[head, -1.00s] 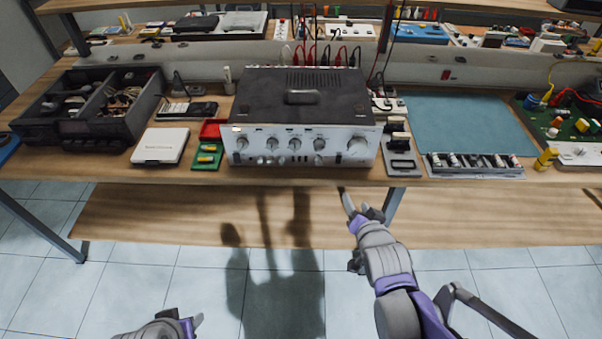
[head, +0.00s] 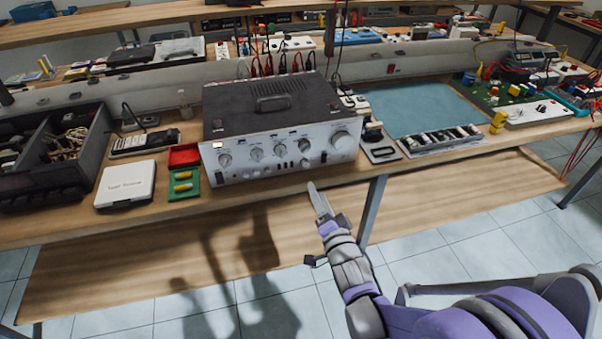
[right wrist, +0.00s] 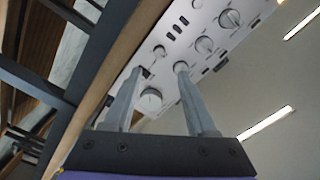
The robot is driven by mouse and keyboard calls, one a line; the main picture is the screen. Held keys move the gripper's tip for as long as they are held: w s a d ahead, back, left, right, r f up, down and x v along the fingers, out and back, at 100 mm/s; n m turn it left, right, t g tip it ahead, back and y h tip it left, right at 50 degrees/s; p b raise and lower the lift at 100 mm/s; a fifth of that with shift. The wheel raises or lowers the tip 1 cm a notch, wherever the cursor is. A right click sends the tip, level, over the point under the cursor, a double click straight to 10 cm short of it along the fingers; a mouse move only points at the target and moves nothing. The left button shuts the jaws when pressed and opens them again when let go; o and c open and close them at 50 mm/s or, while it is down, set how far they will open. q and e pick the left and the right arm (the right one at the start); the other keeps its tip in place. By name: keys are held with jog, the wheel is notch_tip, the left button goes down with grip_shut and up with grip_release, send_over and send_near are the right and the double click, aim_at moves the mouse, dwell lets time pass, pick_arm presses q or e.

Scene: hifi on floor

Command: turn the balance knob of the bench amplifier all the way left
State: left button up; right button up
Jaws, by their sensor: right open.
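The bench amplifier (head: 265,106) stands on the bench, silver front towards me. A row of round knobs runs across its front: several smaller ones, such as this knob (head: 257,154), and a large knob (head: 342,140) at the right end. The labels are too small to read, so I cannot tell which is balance. My right gripper (head: 315,190) is just in front of and below the amplifier's right half, apart from it. My left gripper is out of view.
A green and red tray (head: 184,172) and a white box (head: 126,185) stand left of the amplifier. A dark meter (head: 373,134) and a grey parts rack (head: 440,139) stand to its right. The bench's front edge and a metal leg (head: 371,210) are close to my right arm.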

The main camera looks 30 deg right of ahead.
aim_at(306, 165)
jog(key=x, duration=1)
jog(key=shift+w+d+b, duration=0.15)
jog(key=shift+d+b, duration=0.05)
jog(key=shift+b, duration=0.15)
jog(key=shift+c, duration=0.2)
grip_shut()
